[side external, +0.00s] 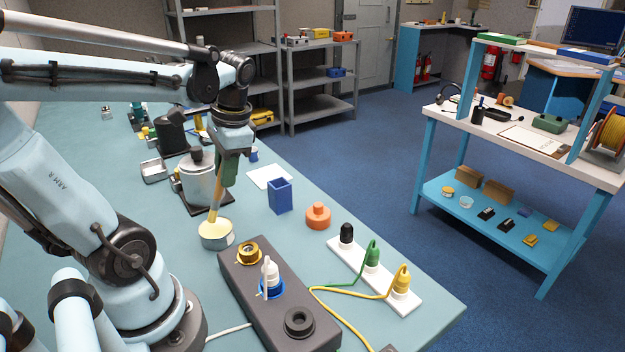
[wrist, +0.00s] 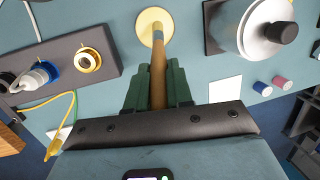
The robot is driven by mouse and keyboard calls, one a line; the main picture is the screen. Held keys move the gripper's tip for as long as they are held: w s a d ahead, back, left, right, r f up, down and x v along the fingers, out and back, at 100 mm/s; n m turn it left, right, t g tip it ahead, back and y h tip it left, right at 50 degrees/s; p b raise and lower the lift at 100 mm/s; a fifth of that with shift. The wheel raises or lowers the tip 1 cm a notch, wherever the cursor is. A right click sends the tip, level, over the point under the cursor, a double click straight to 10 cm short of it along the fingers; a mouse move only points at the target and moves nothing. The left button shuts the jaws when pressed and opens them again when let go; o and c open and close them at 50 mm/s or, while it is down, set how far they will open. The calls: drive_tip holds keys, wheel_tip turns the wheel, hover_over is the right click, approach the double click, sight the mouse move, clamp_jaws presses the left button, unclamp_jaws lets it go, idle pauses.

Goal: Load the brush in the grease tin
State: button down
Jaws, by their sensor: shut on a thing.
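The grease tin (side external: 217,238) is a short silver tin with pale yellow grease, on the teal bench beside the dark console. The brush (side external: 215,203) has a wooden handle and points down. Its lower end is at the grease in the tin, and its bristles cannot be told apart from the grease. My gripper (side external: 229,172) has green fingers and is shut on the upper handle, above the tin. In the wrist view the brush handle (wrist: 158,65) runs from between the green fingers (wrist: 158,88) to the tin (wrist: 153,22). How deep the tip sits is hidden.
The dark console (side external: 275,295) with a brass ring, a blue-and-white plug and a black socket stands in front of the tin. A silver pot (side external: 198,180) stands close behind. A blue box (side external: 280,196), an orange knob (side external: 318,215) and a plug strip (side external: 374,272) lie right.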

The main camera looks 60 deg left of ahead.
drive_tip(key=shift+s+a+v, duration=0.15)
drive_tip(key=shift+v, duration=0.75)
drive_tip(key=shift+s+a+v, duration=0.1)
drive_tip(key=shift+a+v, duration=0.05)
drive_tip(key=shift+v, duration=0.7)
drive_tip(key=shift+s+a+v, duration=0.15)
drive_tip(key=shift+v, duration=0.75)
drive_tip(key=shift+r, duration=0.1)
